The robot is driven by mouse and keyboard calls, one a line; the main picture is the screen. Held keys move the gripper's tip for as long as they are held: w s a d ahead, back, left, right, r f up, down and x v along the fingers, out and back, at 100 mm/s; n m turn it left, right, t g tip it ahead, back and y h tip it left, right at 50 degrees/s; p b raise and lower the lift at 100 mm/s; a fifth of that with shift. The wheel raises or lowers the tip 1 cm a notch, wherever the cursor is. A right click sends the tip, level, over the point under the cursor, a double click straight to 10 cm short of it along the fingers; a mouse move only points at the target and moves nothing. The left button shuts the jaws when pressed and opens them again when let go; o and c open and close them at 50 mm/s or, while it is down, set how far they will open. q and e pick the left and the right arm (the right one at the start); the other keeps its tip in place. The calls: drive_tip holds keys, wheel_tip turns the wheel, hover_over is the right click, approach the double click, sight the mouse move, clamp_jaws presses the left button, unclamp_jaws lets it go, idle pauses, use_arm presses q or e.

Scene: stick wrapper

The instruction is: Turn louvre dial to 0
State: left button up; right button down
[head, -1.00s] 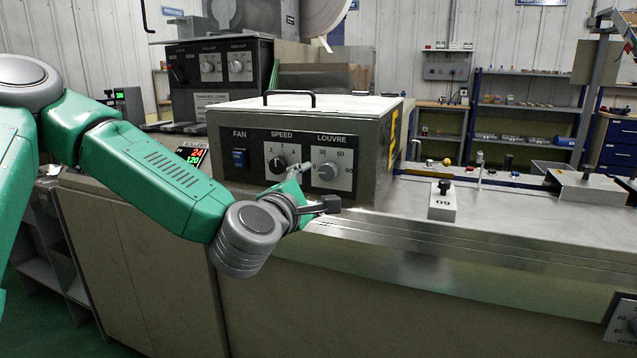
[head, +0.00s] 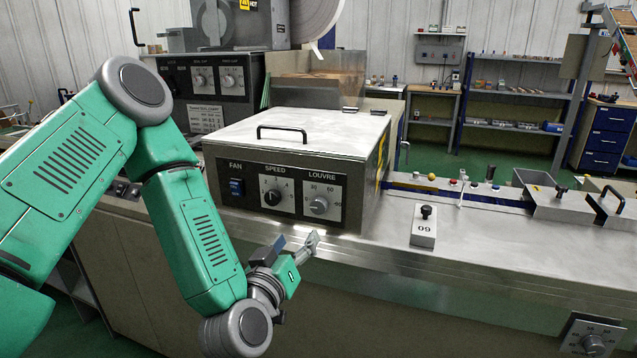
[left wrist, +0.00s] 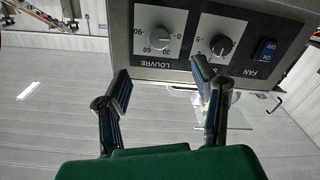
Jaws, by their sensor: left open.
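The louvre dial (head: 319,205) is a round grey knob on a light plate at the right of the dark front panel of a metal box. Its scale runs from 0 at the left to 90 at the right; its pointer is too small to read surely. My left gripper (head: 296,246) is open and empty, below and in front of the panel, apart from the dial. In the left wrist view, the louvre dial (left wrist: 160,38) appears upside down, beyond and between the spread fingers of my left gripper (left wrist: 162,75). My right gripper is out of view.
Left of the louvre dial are the speed dial (head: 272,197) and blue fan switch (head: 236,187). The box has a lid handle (head: 282,130). A small block with a black knob (head: 424,225) stands on the metal counter to the right. The counter between them is clear.

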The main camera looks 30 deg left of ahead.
sight(318, 209)
use_arm(q)
drive_tip(key=shift+m, duration=0.7)
drive_tip(key=p+x, duration=0.2)
drive_tip(key=x, duration=1.1)
drive_tip(key=shift+w, duration=0.1)
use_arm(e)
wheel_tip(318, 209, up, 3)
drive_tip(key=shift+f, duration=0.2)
use_arm(q)
drive_tip(key=c, duration=1.2)
